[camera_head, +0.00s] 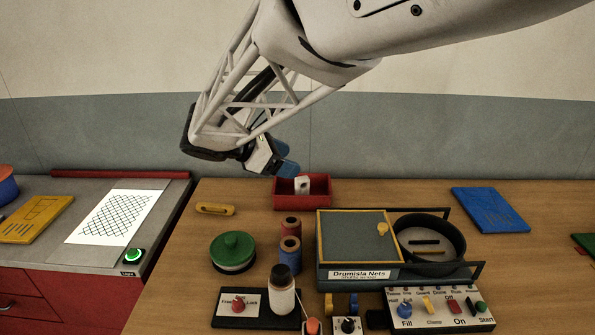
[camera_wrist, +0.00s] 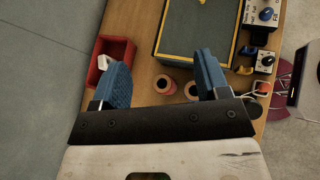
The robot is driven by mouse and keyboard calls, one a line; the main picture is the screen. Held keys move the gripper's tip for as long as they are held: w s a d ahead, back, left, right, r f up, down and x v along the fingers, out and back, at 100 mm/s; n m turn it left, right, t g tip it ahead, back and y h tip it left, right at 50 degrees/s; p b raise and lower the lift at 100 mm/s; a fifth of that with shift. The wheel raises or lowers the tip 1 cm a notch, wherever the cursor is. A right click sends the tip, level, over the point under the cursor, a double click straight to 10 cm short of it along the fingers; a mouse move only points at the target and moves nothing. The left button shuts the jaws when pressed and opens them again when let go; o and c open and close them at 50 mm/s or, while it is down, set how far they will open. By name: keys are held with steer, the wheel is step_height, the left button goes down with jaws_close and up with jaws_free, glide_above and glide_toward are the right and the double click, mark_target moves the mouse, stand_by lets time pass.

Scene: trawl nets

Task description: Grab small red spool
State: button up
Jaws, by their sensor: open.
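A small red spool (camera_head: 291,227) stands upright on the wooden table, left of the grey net box. It also shows in the wrist view (camera_wrist: 164,87), low between my fingers. A similar spool with a blue winding (camera_head: 290,247) stands just in front of it and shows to its right in the wrist view (camera_wrist: 191,91). My gripper (camera_head: 286,169) is high above the back of the table, over the red tray in the head view. In the wrist view my gripper (camera_wrist: 160,64) has its blue fingers wide apart with nothing between them, clear of the spools.
A red tray (camera_head: 288,201) with a white item stands behind the spools. The grey box (camera_head: 340,237) with a yellow-trimmed lid is close on the right. A green-lidded round tin (camera_head: 233,250) is on the left; a dark-capped bottle (camera_head: 282,296) is in front.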

steer(key=w+a+f+n+t+h, duration=0.1)
steer(key=w+a+n+t, duration=0.15)
steer(key=a, duration=0.45)
glide_toward(285, 228)
steer(key=w+d+f, duration=0.2)
steer(key=w, duration=0.1)
steer(key=shift+a+r+n+g, duration=0.1)
steer(key=shift+n+g, duration=0.15)
steer(key=shift+x, duration=1.3)
steer(key=shift+x, duration=2.55)
steer(key=shift+s, duration=0.1)
steer(key=shift+c, duration=0.3)
steer(key=c, duration=0.6)
